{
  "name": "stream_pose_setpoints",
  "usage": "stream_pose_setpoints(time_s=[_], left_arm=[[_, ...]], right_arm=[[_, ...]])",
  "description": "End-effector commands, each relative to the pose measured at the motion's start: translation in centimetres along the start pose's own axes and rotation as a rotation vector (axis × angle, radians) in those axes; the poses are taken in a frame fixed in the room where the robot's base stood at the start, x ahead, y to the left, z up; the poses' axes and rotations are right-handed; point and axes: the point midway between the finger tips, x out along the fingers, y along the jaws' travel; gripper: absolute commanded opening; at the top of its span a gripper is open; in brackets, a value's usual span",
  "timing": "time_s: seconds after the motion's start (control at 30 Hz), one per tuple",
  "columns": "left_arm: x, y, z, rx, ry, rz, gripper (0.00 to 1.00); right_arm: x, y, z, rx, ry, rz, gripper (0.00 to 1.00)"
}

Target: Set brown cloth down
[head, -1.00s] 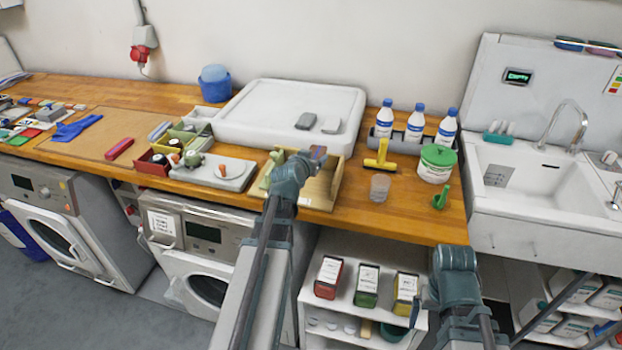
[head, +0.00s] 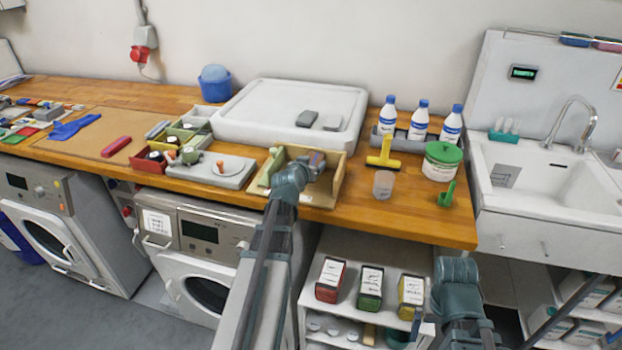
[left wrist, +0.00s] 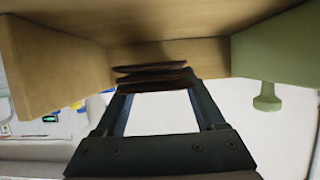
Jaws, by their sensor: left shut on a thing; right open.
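The brown cloth (left wrist: 152,76) shows in the left wrist view as a dark, folded strip between my left fingertips. My left gripper (head: 317,160) is shut on it, inside or just over the open light-wood tray (head: 334,190) on the counter. In the left wrist view the tray's wooden walls (left wrist: 62,65) surround the cloth closely. I cannot tell whether the cloth touches the tray floor. In the head view the gripper mostly hides the cloth. My right gripper (head: 416,322) is open, low in front of the shelf, away from the counter top.
A pale green divider with a knob (left wrist: 265,100) stands beside the cloth. A grey board (head: 235,178) lies left of the tray. A clear cup (head: 383,184), yellow tool (head: 384,152) and green-lidded tub (head: 442,162) stand to its right. A white slab (head: 280,105) is behind.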

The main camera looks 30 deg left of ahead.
Motion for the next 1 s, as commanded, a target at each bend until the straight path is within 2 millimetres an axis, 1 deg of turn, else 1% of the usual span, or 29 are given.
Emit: stream_pose_setpoints(time_s=[0.13, 0.3, 0.37, 0.67, 0.8, 0.83, 0.97, 1.0], left_arm=[[0.4, 0.0, 0.9, 0.000, 0.000, 0.000, 0.17], [1.2, 0.0, 2.9, 0.000, 0.000, 0.000, 0.17], [1.4, 0.0, 3.4, 0.000, 0.000, 0.000, 0.17], [1.4, 0.0, 3.3, 0.000, 0.000, 0.000, 0.17], [1.6, 0.0, 3.8, 0.000, 0.000, 0.000, 0.17], [1.5, 0.0, 3.7, 0.000, 0.000, 0.000, 0.73], [1.5, 0.0, 3.6, 0.000, 0.000, 0.000, 0.97], [1.5, 0.0, 3.6, 0.000, 0.000, 0.000, 1.00]], right_arm=[[1.0, -0.1, -0.1, 0.000, 0.000, 0.000, 1.00], [3.2, -0.3, -0.2, 0.000, 0.000, 0.000, 1.00], [3.7, -0.3, -0.2, 0.000, 0.000, 0.000, 1.00], [3.6, -0.3, -0.2, 0.000, 0.000, 0.000, 1.00], [4.0, -0.4, -0.2, 0.000, 0.000, 0.000, 1.00], [4.0, -0.4, -0.2, 0.000, 0.000, 0.000, 1.00], [3.9, -0.4, -0.2, 0.000, 0.000, 0.000, 1.00], [3.9, -0.4, -0.2, 0.000, 0.000, 0.000, 1.00]])
